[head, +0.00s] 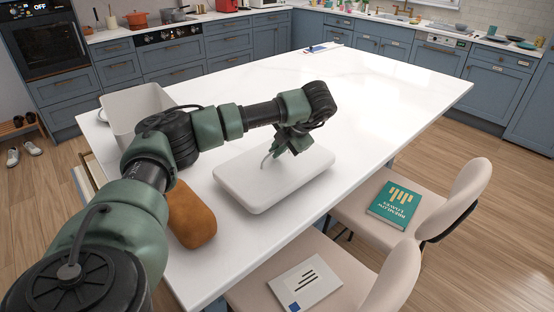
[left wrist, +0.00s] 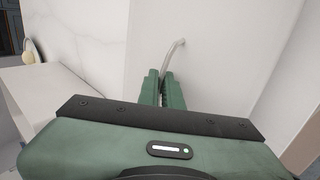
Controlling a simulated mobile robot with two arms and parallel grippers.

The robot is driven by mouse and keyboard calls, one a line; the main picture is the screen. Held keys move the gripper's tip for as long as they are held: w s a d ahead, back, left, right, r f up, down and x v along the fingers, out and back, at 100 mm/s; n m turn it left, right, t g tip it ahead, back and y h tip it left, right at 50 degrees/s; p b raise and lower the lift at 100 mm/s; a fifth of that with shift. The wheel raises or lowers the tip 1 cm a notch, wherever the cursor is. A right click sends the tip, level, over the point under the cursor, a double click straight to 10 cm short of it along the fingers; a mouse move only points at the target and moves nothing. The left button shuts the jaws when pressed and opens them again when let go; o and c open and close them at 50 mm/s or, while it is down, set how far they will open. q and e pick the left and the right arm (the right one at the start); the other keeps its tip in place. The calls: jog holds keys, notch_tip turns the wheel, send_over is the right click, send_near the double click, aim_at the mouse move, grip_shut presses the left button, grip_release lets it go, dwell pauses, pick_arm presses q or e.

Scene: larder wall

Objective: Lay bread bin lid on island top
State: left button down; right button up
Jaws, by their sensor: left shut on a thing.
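The bread bin lid (head: 235,182) is a white rounded slab with a thin curved handle (head: 266,160). It lies flat, handle up, over the near part of the white island top (head: 372,92); whether it touches the top or hangs just above it I cannot tell. My left gripper (head: 291,150) is over the lid and shut on its handle. In the left wrist view the handle (left wrist: 178,52) runs between the fingers (left wrist: 163,88), with the white lid behind. The open white bread bin (head: 128,108) stands on the island's left side, partly behind my arm. My right gripper is out of view.
A brown loaf (head: 193,216) lies left of the lid by the island's near edge. Two beige chairs stand at the near side, one with a green book (head: 396,204), one with a white booklet (head: 304,283). The island's far and right parts are mostly clear.

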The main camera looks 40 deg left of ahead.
aim_at(277, 161)
pick_arm(q)
notch_tip(277, 161, down, 4)
jog(key=shift+r, duration=0.15)
jog(key=c, duration=1.6)
grip_release()
jog(key=shift+d+r, duration=0.1)
jog(key=b+v, duration=0.1)
jog(key=v, duration=0.9)
jog(key=shift+r, duration=0.35)
jog(key=shift+s+d+r, duration=0.1)
jog(key=shift+d+r, duration=0.35)
